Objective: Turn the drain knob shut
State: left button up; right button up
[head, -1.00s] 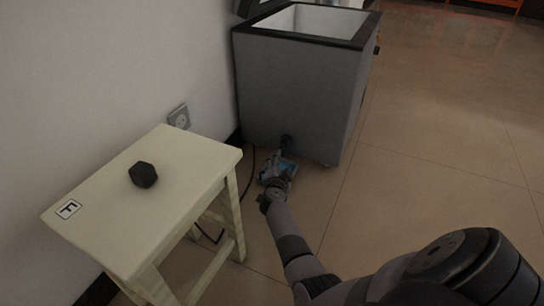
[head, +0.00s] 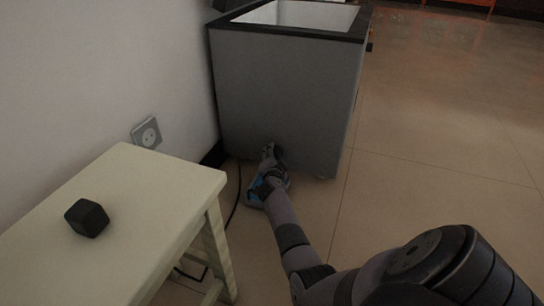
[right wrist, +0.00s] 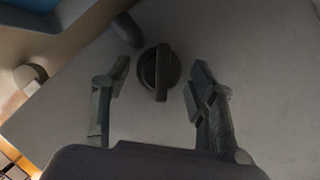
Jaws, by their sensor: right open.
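The drain knob (right wrist: 160,71) is a dark round knob with a raised bar across it, on the grey wall of the chest freezer. In the right wrist view the bar runs nearly up and down. My right gripper (right wrist: 161,77) is open, with one finger to each side of the knob and a gap on both sides. In the head view my right gripper (head: 269,156) is low at the front of the chest freezer (head: 285,95), and the knob is hard to make out there. My left gripper is not in view.
A blue object (head: 254,192) lies on the floor under my right arm, partly hidden. A cream stool (head: 150,200) with a dark block (head: 87,218) stands at the left, near a wall socket (head: 147,132). A black cable runs along the floor. Open floor lies right.

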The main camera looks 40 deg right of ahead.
jog(key=shift+w+d, duration=0.1)
jog(key=shift+c, duration=0.2)
jog(key=c, duration=1.1)
jog(key=shift+r+p, duration=0.25)
jog(key=shift+p, duration=0.55)
jog(key=n+g+p, duration=0.2)
jog(key=n+p, duration=0.1)
jog(key=p, duration=0.4)
jog(key=shift+w+r+p, duration=0.1)
jog(key=shift+r+p, duration=0.1)
jog(key=shift+p, duration=0.1)
jog(key=shift+w+f+n+g+p, duration=0.1)
jog(key=shift+f+n+g+p, duration=0.1)
jog(key=shift+n+g+p, duration=0.5)
jog(key=shift+a+f+n+h, duration=0.1)
jog(key=shift+a+n+h, duration=0.1)
jog(key=shift+n+h, duration=0.35)
